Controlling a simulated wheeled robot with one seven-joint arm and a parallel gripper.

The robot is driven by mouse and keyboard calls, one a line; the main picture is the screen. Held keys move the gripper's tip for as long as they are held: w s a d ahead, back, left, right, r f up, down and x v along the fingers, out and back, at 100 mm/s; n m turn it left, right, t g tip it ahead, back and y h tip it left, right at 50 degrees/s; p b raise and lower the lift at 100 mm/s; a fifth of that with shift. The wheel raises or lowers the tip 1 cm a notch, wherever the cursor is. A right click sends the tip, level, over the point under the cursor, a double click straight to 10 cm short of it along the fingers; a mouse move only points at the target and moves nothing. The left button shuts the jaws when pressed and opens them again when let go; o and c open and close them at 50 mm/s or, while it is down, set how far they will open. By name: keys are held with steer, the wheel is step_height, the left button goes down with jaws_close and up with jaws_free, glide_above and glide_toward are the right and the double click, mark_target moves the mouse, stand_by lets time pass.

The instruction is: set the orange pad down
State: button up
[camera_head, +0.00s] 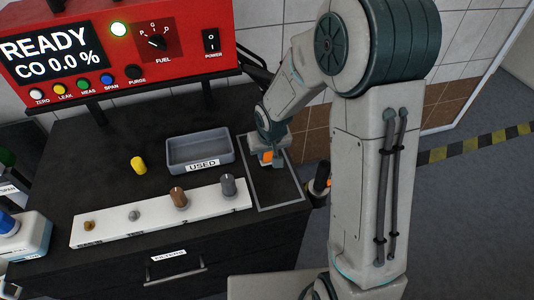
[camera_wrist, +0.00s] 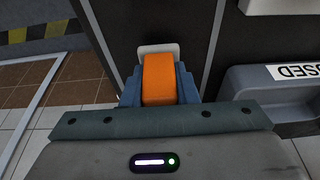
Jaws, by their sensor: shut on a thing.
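The orange pad (camera_wrist: 159,80) is between the blue fingers of my gripper (camera_wrist: 159,88) in the wrist view, and the gripper is shut on it. In the head view the pad (camera_head: 267,157) shows as a small orange patch at the tip of my gripper (camera_head: 266,160). My gripper is over the grey-outlined area (camera_head: 278,208) on the dark cabinet top, right of the grey tray marked USED (camera_head: 188,157). A pale rounded piece shows just beyond the pad in the wrist view. I cannot tell whether the pad touches the surface.
A white strip (camera_head: 110,224) with several fittings lies in front of the tray. A yellow cylinder (camera_head: 138,166) stands left of the tray. The red analyzer (camera_head: 120,45) reading READY stands behind. The front part of the outlined area is clear. The cabinet's right edge is close by.

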steer(key=shift+f, duration=0.45)
steer(key=shift+f, duration=0.15)
steer(key=o, duration=1)
steer(key=shift+o, duration=0.2)
steer(key=shift+r, duration=0.35)
steer(key=a+v, duration=0.1)
steer(key=v, duration=1)
steer(key=s+d+r+m, duration=0.1)
steer(key=s+d+r, duration=0.3)
steer(key=s, duration=0.4)
steer(key=s+d+r+m, duration=0.1)
steer(key=s+d+r, duration=0.3)
steer(key=s, duration=0.5)
steer(key=d+p, duration=0.1)
steer(key=d, duration=0.1)
steer(key=shift+d+h, duration=0.3)
